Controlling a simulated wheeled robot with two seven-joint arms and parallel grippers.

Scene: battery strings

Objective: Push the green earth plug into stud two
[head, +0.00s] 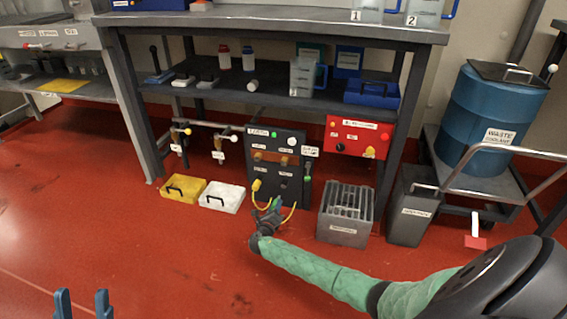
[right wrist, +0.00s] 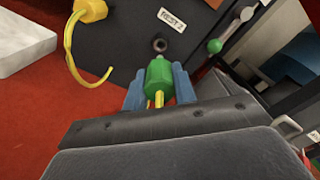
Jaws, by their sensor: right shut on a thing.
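The green earth plug (right wrist: 158,78) sits between the blue fingers of my right gripper (right wrist: 158,72) in the right wrist view, with a yellow cable below it. Just beyond its tip is a small round stud or socket (right wrist: 160,45) on the black panel (right wrist: 125,38). A label (right wrist: 172,18) above it seems to read "REST 2". The plug's tip looks close to it; contact cannot be told. In the head view, my right gripper (head: 271,207) is low at the panel's front (head: 262,169). My left gripper (head: 82,294) is open and empty at the bottom left.
A yellow plug (right wrist: 90,10) with a looping cable is left of the stud. A green-knobbed lever (right wrist: 215,46) is to its right. In the head view, yellow (head: 183,189) and white (head: 222,197) cases stand left of the panel, a grey slotted crate (head: 343,232) right.

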